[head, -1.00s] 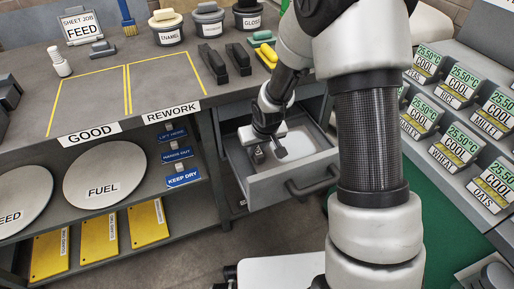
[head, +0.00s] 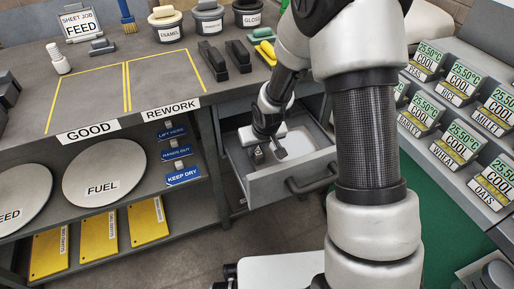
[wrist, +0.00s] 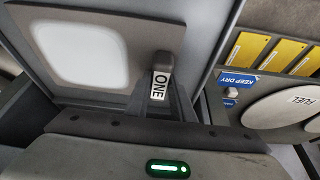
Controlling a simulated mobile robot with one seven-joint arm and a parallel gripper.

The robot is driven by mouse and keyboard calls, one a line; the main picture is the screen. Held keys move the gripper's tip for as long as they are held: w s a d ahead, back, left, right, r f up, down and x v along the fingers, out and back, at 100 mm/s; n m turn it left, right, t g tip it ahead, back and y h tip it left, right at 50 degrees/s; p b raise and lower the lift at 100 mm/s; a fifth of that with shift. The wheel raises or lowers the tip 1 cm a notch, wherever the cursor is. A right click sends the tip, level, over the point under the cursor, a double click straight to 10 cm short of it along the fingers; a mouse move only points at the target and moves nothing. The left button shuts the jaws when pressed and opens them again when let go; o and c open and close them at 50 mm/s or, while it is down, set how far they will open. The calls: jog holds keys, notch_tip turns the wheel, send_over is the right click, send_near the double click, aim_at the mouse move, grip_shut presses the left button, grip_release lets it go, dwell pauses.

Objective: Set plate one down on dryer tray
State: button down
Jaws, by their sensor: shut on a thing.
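My gripper (head: 267,153) is down inside the open grey drawer (head: 325,160) in the head view. It is shut on the small grey handle of plate one, whose label "ONE" (wrist: 160,86) shows between the fingers in the wrist view. A grey surface with a pale rounded square (wrist: 82,55) lies beside the handle; I cannot tell whether this is the plate or the tray. In the head view, a white patch (head: 300,142) shows in the drawer beside the gripper. Contact under the plate is hidden.
The bench top (head: 90,90) above has yellow-outlined GOOD and REWORK areas, with tubs behind. The shelf at left holds a round FUEL disc (head: 104,180) and yellow boards (head: 148,222). Labelled COOL cards (head: 493,188) stand at right. The drawer's front handle (head: 312,182) sticks out.

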dwell(0.4)
jog(key=c, duration=1.6)
grip_release()
jog(key=o, duration=0.5)
jog(key=shift+s+f, duration=0.1)
jog(key=shift+f, duration=0.1)
jog(key=o, duration=0.8)
jog(key=shift+o, duration=0.2)
jog(key=shift+r, duration=0.15)
jog(key=a+p+v, duration=0.1)
jog(key=p+v, duration=0.5)
jog(key=v, duration=0.2)
jog(key=shift+d+r, duration=0.4)
jog(key=shift+d, duration=0.15)
jog(key=shift+s, duration=0.1)
